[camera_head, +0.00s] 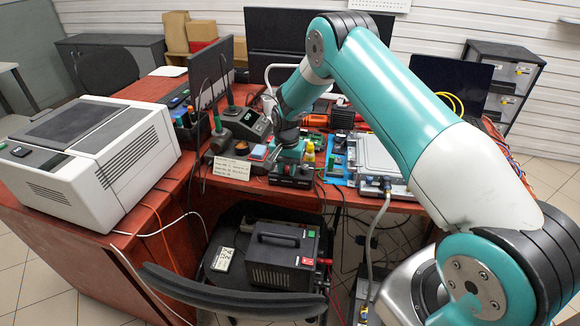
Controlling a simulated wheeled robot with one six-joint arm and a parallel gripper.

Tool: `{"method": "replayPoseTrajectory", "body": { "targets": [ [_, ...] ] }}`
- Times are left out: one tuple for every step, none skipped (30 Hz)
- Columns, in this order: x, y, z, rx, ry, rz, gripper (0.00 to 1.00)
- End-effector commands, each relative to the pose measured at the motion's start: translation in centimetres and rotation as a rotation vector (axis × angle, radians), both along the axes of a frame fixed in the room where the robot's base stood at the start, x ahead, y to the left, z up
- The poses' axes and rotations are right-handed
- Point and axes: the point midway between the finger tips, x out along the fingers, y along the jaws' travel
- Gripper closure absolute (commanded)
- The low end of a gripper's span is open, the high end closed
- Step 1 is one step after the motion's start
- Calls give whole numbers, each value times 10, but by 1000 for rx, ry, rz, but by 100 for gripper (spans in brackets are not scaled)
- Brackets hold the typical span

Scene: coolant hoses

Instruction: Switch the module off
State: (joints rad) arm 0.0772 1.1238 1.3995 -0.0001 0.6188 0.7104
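My teal and grey arm reaches from the right over the red desk (212,201). My gripper (282,160) points down at its far end, small and dark against the clutter. I cannot tell whether its fingers are apart. Just below it sits a low black box (290,179) at the desk's front edge; I cannot tell whether they touch. To its right lies a flat silver-grey module (376,153) with hose fittings (384,184) on its front, partly hidden by my arm. A grey hose (375,230) hangs down from the fittings. No switch or its position can be made out.
A white printer-like machine (88,160) fills the left desk. A soldering station (247,123) and a paper note (232,168) stand left of my gripper. A black power unit (284,256) sits on a chair (225,290) before the desk. Loose cables hang around it.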

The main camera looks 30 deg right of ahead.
Motion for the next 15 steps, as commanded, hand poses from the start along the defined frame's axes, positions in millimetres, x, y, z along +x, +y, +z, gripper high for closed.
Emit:
{"method": "replayPoseTrajectory", "body": {
  "targets": [
    [1, 0, 0, 4, 2, -2, 100],
    [1, 0, -1, 8, 8, -3, 100],
    [2, -1, -1, 18, 19, -5, 100],
    [2, -1, -2, 28, 31, -6, 100],
    [3, -2, -2, 40, 44, -7, 100],
    [3, -2, -2, 59, 67, -7, 100],
    [4, -2, -2, 73, 84, -6, 100],
    [5, -2, -2, 89, 101, -5, 100],
    [5, -3, -2, 107, 122, -6, 100],
    [5, -3, -2, 119, 137, -6, 100],
    [6, -3, -1, 130, 150, -5, 100],
    [6, -3, 0, 142, 166, -4, 100],
    [6, -3, 0, 150, 177, -4, 100],
    [6, -3, 1, 155, 184, -2, 100],
    [6, -4, 1, 160, 193, -1, 100]
  ]
}}
